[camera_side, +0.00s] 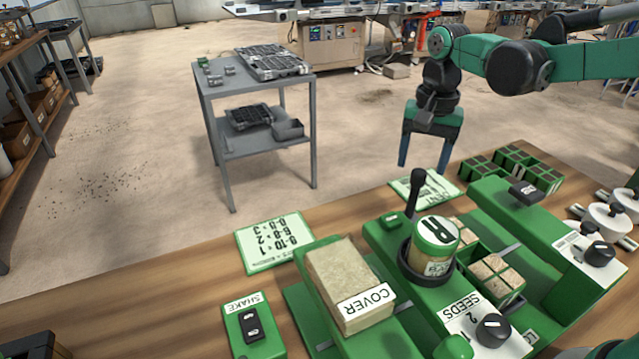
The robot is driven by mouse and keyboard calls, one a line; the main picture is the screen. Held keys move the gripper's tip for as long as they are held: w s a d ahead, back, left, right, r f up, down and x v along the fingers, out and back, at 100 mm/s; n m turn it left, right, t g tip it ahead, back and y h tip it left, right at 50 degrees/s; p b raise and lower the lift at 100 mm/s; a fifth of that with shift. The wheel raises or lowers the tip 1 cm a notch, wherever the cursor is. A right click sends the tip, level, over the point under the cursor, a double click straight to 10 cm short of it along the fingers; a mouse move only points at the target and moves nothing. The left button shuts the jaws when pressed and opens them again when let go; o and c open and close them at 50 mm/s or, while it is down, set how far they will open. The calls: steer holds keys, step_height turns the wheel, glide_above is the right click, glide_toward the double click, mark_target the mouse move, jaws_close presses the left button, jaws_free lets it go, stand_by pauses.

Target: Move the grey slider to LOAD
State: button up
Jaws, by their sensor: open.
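My gripper (424,155) is open and empty, its two blue fingers pointing down above the back of the wooden bench. I cannot make out a LOAD label or surely pick out the grey slider. A dark grey block (524,192) sits on top of the right green housing (545,228), to the right of and nearer than my gripper; I cannot tell whether it is the slider. Grey rails show between the green parts of the machine. A green tray with brown-filled cells (495,276) lies between the housings, partly hidden.
A black upright lever (415,190) and a labelled canister (437,243) stand below my gripper's left. A COVER block (347,280), a SHAKE switch box (252,327) and a SEEDS dial (493,330) are nearer. Green empty trays (513,168) lie right.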

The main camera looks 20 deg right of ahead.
steer(key=shift+r, duration=1.35)
steer(key=shift+s+r, duration=0.1)
steer(key=shift+s, duration=0.1)
steer(key=shift+s+f+n+t, duration=0.2)
steer(key=shift+s+n+t, duration=1)
steer(key=shift+s+n, duration=0.35)
steer(key=shift+s+f+n+t, duration=0.25)
steer(key=shift+s+n+t, duration=0.95)
steer(key=shift+s+n, duration=0.3)
steer(key=shift+s+f+n+t, duration=0.2)
steer(key=shift+s+n+t, duration=1)
steer(key=shift+s+n, duration=0.35)
